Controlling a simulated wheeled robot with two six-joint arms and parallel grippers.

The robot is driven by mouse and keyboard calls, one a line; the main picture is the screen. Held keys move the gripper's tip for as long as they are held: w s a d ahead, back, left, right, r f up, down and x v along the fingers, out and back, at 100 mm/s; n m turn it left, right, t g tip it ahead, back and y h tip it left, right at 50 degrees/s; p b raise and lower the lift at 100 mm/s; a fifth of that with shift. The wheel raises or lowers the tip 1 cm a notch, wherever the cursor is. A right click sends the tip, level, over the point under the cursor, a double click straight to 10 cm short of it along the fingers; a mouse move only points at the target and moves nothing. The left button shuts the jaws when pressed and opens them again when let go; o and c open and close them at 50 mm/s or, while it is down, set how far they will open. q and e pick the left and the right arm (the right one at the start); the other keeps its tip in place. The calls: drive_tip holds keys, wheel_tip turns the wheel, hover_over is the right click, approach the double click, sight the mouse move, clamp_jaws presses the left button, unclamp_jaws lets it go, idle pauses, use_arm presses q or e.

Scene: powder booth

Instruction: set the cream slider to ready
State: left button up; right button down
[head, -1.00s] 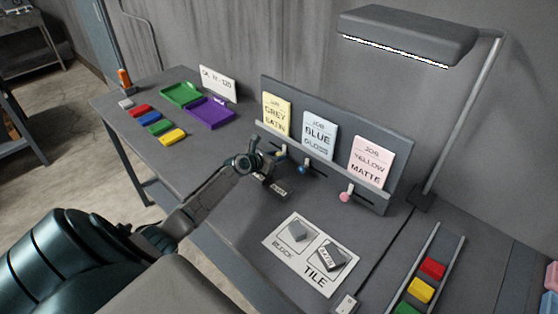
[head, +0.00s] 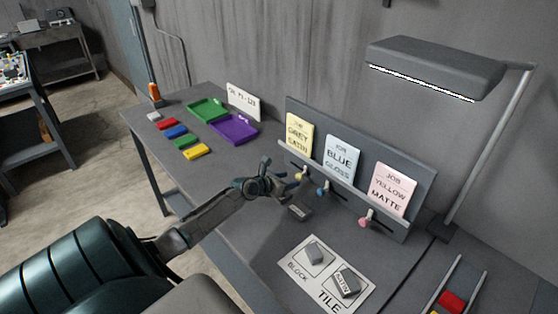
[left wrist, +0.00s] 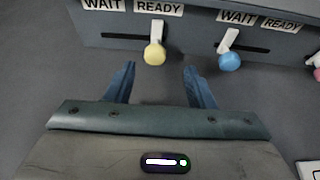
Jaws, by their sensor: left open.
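The cream slider (head: 300,176) is a round cream knob on a pale lever, under the yellow job card on the grey panel. In the left wrist view the cream knob (left wrist: 155,53) hangs at the right end of its slot, under the READY label (left wrist: 158,8); the WAIT label (left wrist: 103,4) is to its left. My left gripper (head: 277,181) is open and empty in front of the panel. In the left wrist view its fingertips (left wrist: 159,68) are spread to either side, just short of the knob. My right gripper is not in view.
The blue slider (left wrist: 229,61) is close on the right, at the WAIT end of its slot. The pink slider (head: 365,222) is farther right. A small grey block (head: 299,212) lies below my gripper, and a BLOCK/TILE card (head: 328,293) lies nearer.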

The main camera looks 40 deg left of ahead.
use_arm(q)
drive_tip(key=shift+p+v, duration=0.4)
drive_tip(key=shift+v, duration=2.2)
drive_tip(key=shift+s+d, duration=0.1)
